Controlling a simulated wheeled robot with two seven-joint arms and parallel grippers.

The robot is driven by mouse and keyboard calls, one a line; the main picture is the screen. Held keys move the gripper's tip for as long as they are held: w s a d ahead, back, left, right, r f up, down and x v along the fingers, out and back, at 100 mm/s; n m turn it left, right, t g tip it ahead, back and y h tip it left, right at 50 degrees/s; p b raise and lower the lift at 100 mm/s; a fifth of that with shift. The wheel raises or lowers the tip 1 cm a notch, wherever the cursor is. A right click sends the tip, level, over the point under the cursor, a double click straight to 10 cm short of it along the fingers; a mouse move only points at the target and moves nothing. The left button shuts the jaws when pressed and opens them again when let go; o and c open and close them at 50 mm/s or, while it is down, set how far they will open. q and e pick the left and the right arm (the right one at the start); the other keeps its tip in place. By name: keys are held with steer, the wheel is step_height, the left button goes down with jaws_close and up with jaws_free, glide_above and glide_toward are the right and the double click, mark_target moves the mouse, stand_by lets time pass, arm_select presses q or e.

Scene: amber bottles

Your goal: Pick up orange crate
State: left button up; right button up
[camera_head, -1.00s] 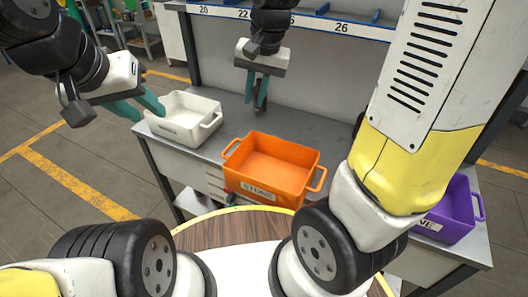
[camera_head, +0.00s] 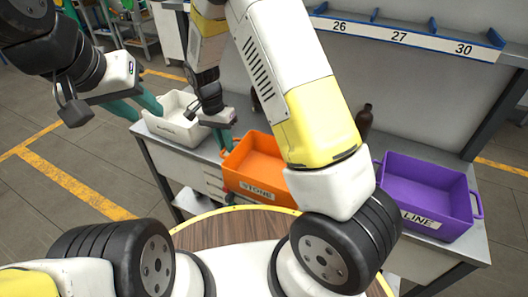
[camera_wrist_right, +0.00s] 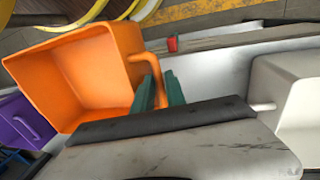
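The orange crate (camera_head: 258,190) stands on the grey table, labelled at its front, with its right part hidden behind my right arm. My right gripper (camera_head: 226,142) is at the crate's left end, pointing down. In the right wrist view the orange crate (camera_wrist_right: 98,75) shows its handle (camera_wrist_right: 146,60) running down to between the two teal fingers of my right gripper (camera_wrist_right: 159,88). The fingers stand apart, and a firm hold on the handle does not show. My left gripper (camera_head: 149,110) is open and empty in the air, left of the white crate.
A white crate (camera_head: 163,129) stands left of the orange crate, close to my right gripper. A purple crate (camera_head: 410,178) stands at the right end of the table. A dark bottle (camera_head: 364,119) stands behind it. A numbered shelf rail (camera_head: 400,38) runs along the back.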

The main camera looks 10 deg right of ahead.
steer(key=f, duration=0.4)
steer(key=shift+s+d+f, duration=0.15)
steer(key=shift+s+d, duration=0.1)
steer(key=shift+d, duration=0.15)
steer(key=shift+c, duration=0.5)
jaws_close()
stand_by(0.5)
